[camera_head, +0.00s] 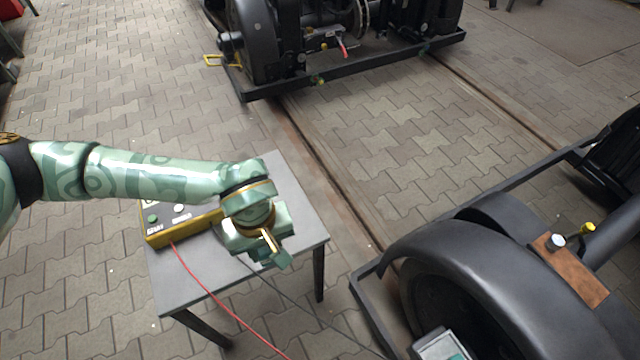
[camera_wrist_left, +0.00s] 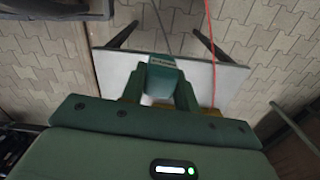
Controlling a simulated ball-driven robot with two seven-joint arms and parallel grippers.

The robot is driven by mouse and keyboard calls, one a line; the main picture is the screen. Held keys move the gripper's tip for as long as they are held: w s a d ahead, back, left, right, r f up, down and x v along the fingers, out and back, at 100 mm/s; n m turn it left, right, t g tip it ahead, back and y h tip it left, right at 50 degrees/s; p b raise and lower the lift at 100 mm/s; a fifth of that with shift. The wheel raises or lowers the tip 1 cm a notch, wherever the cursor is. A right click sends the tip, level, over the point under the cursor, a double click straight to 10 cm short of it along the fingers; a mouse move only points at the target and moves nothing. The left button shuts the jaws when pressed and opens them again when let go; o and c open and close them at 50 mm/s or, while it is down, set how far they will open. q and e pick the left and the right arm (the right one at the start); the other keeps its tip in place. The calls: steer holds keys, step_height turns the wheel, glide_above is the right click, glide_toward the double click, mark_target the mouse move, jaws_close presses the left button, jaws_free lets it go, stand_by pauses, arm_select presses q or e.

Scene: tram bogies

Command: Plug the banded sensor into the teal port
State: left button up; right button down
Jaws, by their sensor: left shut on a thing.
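My left gripper (camera_head: 278,258) hangs over the small grey table (camera_head: 288,190), near its right front part, pointing down. In the left wrist view the fingers (camera_wrist_left: 160,92) are shut on a dark teal block (camera_wrist_left: 162,74) with small pale lettering. A thin dark cable (camera_wrist_left: 161,22) runs toward this block. I cannot see a band on it, so I cannot tell whether it is the banded sensor. In the head view the gripper hides it. I cannot make out a teal port for certain. My right gripper is not in view.
A red cable (camera_head: 215,300) crosses the table's front edge. A black bogie (camera_head: 470,262) with a brown plate (camera_head: 572,272) stands at right, another (camera_head: 262,45) behind. Paving between is clear.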

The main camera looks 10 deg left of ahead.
arm_select(q)
steer(key=s+a+r+m, duration=0.1)
steer(key=a+r+m, duration=0.1)
steer(key=r, duration=0.5)
steer(key=s+a+r+m, duration=0.2)
steer(key=a+r+m, duration=0.1)
steer(key=r, duration=0.4)
steer(key=shift+s+a+m, duration=0.15)
steer(key=shift+a+m, duration=0.15)
steer(key=shift+a, duration=0.6)
